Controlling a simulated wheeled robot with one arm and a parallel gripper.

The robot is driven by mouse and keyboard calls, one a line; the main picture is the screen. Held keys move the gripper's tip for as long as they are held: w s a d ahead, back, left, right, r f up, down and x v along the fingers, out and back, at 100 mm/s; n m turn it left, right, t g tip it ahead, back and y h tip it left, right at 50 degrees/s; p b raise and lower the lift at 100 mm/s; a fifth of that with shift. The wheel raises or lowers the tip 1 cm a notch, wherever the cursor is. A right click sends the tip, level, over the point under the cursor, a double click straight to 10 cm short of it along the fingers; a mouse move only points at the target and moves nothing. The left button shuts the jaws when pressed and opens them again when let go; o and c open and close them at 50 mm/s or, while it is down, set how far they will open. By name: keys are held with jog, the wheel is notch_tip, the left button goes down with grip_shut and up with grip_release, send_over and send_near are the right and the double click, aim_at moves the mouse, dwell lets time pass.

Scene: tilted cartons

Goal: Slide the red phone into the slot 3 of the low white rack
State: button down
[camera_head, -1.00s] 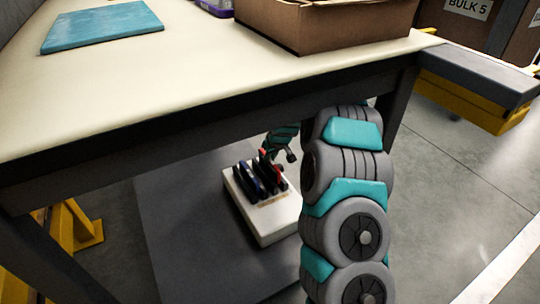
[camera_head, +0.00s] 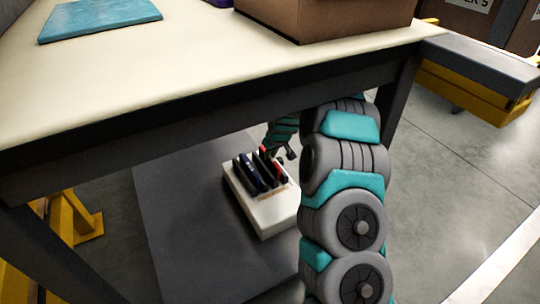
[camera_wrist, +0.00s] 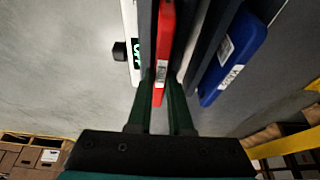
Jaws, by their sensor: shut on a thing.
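The low white rack (camera_head: 262,216) stands on a dark grey surface below the table, with several dark upright pieces on top. My gripper (camera_wrist: 160,112) is shut on the red phone (camera_wrist: 165,50); in the head view it is at the rack's back right (camera_head: 284,158), partly hidden. The phone stands on edge between the fingers, with dark upright pieces on both sides of it in the wrist view. A blue phone (camera_wrist: 234,60) with a white label is to its right. The slot numbers are not readable, and I cannot tell how deep the red phone sits.
The table (camera_head: 150,105) overhangs the rack, with its dark front beam close to my arm. A brown carton (camera_head: 330,18) and a teal flat slab (camera_head: 100,20) lie on the table. A dark leg (camera_head: 398,95) stands right of my arm. Grey floor is open at right.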

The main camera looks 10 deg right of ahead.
jog(key=shift+f, duration=0.3)
dwell(0.5)
jog(key=c, duration=0.8)
grip_release()
jog(key=shift+o, duration=0.2)
